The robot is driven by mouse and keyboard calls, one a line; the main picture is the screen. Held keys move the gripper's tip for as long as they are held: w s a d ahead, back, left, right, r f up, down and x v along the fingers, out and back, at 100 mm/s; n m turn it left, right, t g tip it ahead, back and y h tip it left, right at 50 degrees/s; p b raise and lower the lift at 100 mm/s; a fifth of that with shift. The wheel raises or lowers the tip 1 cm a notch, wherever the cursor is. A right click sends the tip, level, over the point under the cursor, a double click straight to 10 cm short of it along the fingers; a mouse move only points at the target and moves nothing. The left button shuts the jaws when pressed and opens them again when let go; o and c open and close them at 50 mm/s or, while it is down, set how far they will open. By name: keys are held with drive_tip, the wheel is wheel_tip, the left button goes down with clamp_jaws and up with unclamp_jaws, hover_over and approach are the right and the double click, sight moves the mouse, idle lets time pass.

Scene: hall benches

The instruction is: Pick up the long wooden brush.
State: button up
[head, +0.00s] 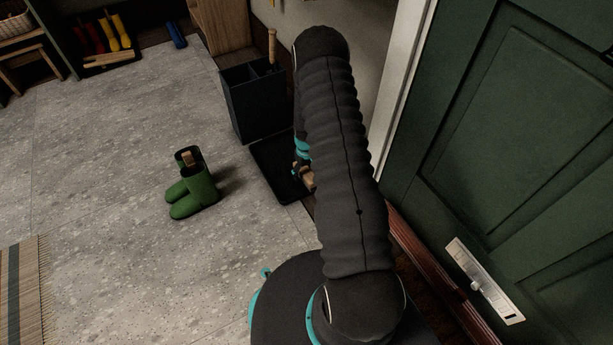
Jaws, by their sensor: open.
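My gripper (301,158) shows only as a small teal and dark part at the left edge of my black-sleeved arm; the arm hides most of it, including the fingertips. Just below it, a tan wooden piece (306,178) shows over the black tray (283,190); I cannot tell whether it is the brush or whether it touches my gripper. An upright wooden handle (272,47) rises from a dark divided bin (253,100). Which of these is the long brush is unclear.
The green door (530,130) and its white frame close off the right side. A striped rug (25,290) lies at lower left. Colourful boots (105,35) and a wooden bench (25,55) stand at the back left. The grey floor at left is mostly clear.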

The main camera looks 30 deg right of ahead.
drive_tip(key=shift+f, duration=0.25)
drive_tip(key=c, duration=1.4)
drive_tip(key=shift+r, duration=0.65)
drive_tip(key=r, duration=0.2)
drive_tip(key=s+d+r+p, duration=0.1)
drive_tip(key=r, duration=0.1)
drive_tip(key=s+d+r+p, duration=0.1)
drive_tip(key=s+d+r, duration=0.4)
drive_tip(key=s+d, duration=0.2)
drive_tip(key=shift+s+r, duration=0.25)
drive_tip(key=shift+r, duration=0.15)
